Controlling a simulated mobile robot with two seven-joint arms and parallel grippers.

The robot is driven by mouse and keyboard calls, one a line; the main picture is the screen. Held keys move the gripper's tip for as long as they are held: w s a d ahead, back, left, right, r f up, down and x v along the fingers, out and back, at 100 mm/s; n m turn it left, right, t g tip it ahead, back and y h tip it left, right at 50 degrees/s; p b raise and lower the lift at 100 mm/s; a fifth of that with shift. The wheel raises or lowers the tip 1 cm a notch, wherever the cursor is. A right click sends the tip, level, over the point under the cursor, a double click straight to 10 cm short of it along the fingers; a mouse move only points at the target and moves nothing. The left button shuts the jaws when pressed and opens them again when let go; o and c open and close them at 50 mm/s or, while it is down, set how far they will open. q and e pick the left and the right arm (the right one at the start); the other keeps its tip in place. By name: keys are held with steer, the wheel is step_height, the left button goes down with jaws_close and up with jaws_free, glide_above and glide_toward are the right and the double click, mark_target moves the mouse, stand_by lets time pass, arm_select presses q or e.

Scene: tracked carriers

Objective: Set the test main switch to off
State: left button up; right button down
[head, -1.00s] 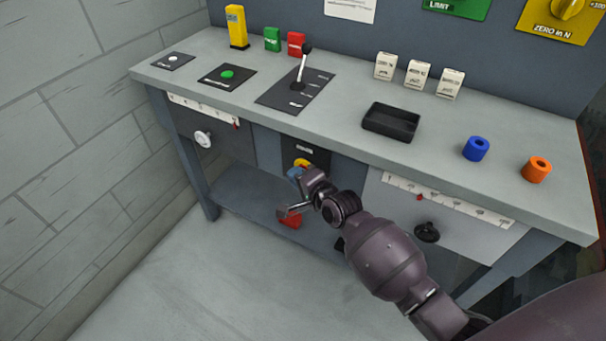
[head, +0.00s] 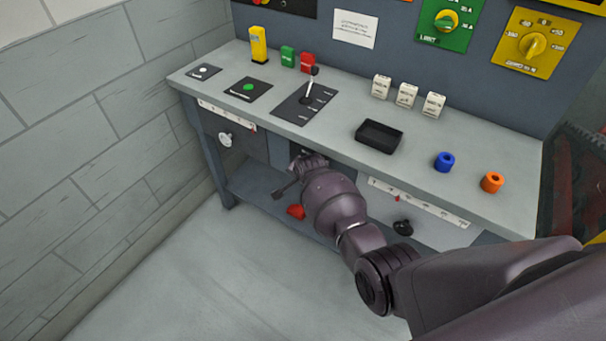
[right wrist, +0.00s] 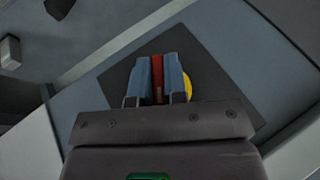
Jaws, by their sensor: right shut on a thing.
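The main switch shows in the right wrist view as a red handle (right wrist: 158,70) in front of a yellow disc (right wrist: 188,86) on a dark square plate (right wrist: 121,80). My right gripper (right wrist: 159,82) is shut on the red handle, with one blue finger on each side. The plate looks tilted in this view, and I cannot read any off or on mark. In the head view my right gripper (head: 308,161) reaches under the bench's front edge and hides the switch. My left gripper is in neither view.
The grey bench top (head: 335,120) overhangs the switch. On it stand a lever (head: 311,86), a black tray (head: 379,136), and blue (head: 444,162) and orange (head: 492,182) rings. A red object (head: 296,211) sits below the gripper. The floor at left is clear.

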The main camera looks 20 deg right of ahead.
steer(key=shift+a+g+h, duration=0.1)
steer(key=shift+g+h, duration=0.4)
steer(key=shift+g, duration=0.2)
steer(key=shift+f+n+g+h+b, duration=0.1)
steer(key=shift+n+g+h+b, duration=0.25)
steer(key=shift+g+h, duration=0.35)
steer(key=shift+n+g+h, duration=0.25)
steer(key=shift+g+h, duration=0.05)
steer(key=shift+g, duration=0.2)
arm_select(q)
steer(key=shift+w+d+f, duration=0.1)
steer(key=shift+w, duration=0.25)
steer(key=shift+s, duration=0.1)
arm_select(e)
steer(key=c, duration=1.2)
jaws_free()
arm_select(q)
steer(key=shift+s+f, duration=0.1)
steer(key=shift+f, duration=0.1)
arm_select(e)
steer(key=shift+o, duration=0.2)
